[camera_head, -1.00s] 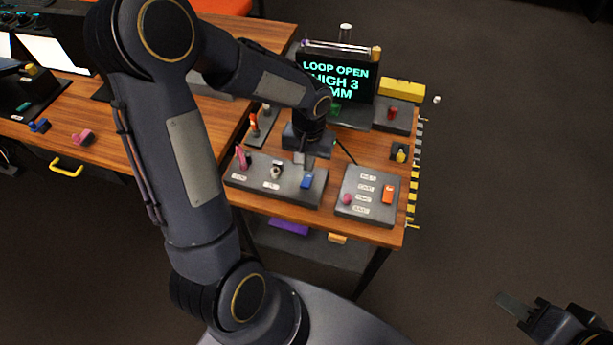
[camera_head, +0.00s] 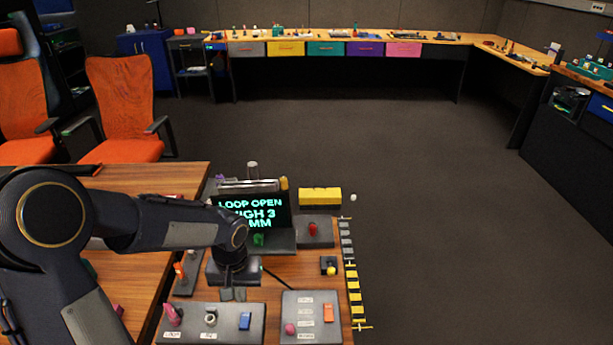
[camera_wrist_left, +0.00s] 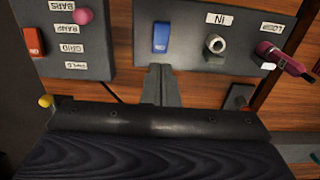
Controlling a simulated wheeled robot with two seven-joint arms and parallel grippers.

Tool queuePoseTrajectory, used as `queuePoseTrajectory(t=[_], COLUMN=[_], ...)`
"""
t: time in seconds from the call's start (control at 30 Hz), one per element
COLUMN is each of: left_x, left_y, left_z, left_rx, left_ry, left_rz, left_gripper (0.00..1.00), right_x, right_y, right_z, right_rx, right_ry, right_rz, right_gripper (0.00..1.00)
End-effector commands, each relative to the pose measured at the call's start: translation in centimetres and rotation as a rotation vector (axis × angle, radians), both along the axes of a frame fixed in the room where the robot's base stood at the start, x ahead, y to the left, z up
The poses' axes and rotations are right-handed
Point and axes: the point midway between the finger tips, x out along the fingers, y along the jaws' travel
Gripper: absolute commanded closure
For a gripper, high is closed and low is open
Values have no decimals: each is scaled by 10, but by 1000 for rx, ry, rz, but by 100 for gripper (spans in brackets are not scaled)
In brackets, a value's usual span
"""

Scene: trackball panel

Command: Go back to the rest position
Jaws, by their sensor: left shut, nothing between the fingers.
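My left gripper (camera_head: 233,294) points down over the wooden table, just behind the grey front panel (camera_head: 190,337). Its fingers are together and empty; they also show shut in the left wrist view (camera_wrist_left: 161,85), close to the panel edge near the blue rocker switch (camera_wrist_left: 161,37). A second panel (camera_head: 298,297) to the right has a pink ball knob (camera_head: 290,329) and an orange switch (camera_head: 328,313). My right gripper is out of view.
A screen (camera_head: 250,213) reading "LOOP OPEN" stands behind my left gripper. An orange chair (camera_head: 122,100) stands at the back left. Open floor (camera_head: 440,190) lies to the right.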

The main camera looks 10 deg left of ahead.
Motion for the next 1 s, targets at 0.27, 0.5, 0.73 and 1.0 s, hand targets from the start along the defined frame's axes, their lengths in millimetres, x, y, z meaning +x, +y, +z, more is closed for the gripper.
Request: queuePoseTrajectory(t=[0.27,0.5,0.73,1.0], left_x=[-32,-103,-155,-170], left_y=[3,-10,-32,-42], left_z=[50,110,129,131], left_rx=[-52,-176,-275,-311], left_ry=[-91,-280,-448,-513], left_rz=[5,-20,-63,-86], left_gripper=[100,100,100,100], right_x=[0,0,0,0], right_y=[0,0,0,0], right_z=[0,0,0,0], right_rx=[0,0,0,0], right_ry=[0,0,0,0], right_rz=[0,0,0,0], right_gripper=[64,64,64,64])
